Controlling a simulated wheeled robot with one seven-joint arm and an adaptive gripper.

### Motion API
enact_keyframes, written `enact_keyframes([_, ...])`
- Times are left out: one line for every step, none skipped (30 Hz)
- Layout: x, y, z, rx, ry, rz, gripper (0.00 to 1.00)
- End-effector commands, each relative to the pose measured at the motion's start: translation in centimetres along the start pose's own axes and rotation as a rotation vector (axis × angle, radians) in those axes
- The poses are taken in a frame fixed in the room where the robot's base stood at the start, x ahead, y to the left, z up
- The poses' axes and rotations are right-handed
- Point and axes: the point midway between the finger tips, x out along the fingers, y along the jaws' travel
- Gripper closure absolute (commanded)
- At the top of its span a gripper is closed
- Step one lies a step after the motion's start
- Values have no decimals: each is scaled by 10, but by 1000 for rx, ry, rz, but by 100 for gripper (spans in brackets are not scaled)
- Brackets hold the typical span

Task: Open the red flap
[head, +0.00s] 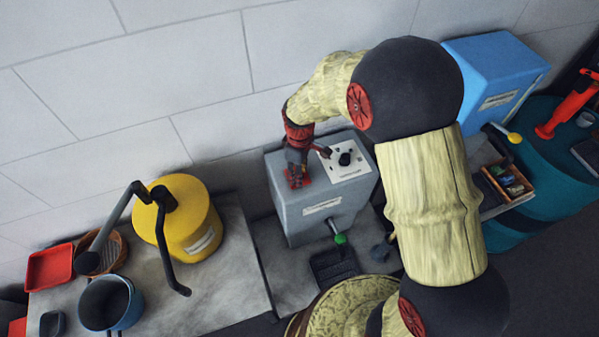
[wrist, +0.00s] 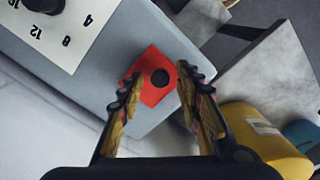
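The red flap (wrist: 150,62) lies on the top of a grey box-shaped machine (head: 300,205), near one end, and looks shut. It has a dark round spot, a knob or a hole, in its middle. A little of the red flap also shows in the head view (head: 306,181) beneath the fingers. My gripper (wrist: 161,76) is open above the flap, one finger on each side of the dark spot in the wrist view. Nothing is between the fingertips. In the head view my gripper (head: 297,173) points down and covers part of the flap. Whether the fingertips touch it I cannot tell.
A white dial plate (head: 346,160) with a black knob is beside the flap on the same top. A green-ended lever (head: 340,239) sticks out of the machine's front. A yellow canister (head: 182,226) with a dark spout stands left. A blue machine (head: 497,75) stands right.

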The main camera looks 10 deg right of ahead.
Motion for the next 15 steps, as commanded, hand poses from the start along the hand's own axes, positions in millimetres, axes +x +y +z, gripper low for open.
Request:
enact_keyframes([0,0,0,0,0,0,70])
enact_keyframes([0,0,0,0,0,0,72])
enact_keyframes([0,0,0,0,0,0,74])
enact_keyframes([0,0,0,0,0,0,76])
enact_keyframes([0,0,0,0,0,0,77])
enact_keyframes([0,0,0,0,0,0,80])
enact_keyframes([0,0,0,0,0,0,81])
enact_keyframes([0,0,0,0,0,0,83])
enact_keyframes([0,0,0,0,0,0,85])
enact_keyframes([0,0,0,0,0,0,87])
enact_keyframes([0,0,0,0,0,0,89])
enact_keyframes([0,0,0,0,0,0,91])
enact_keyframes([0,0,0,0,0,0,93])
enact_keyframes([0,0,0,0,0,0,94])
enact_keyframes([0,0,0,0,0,0,97])
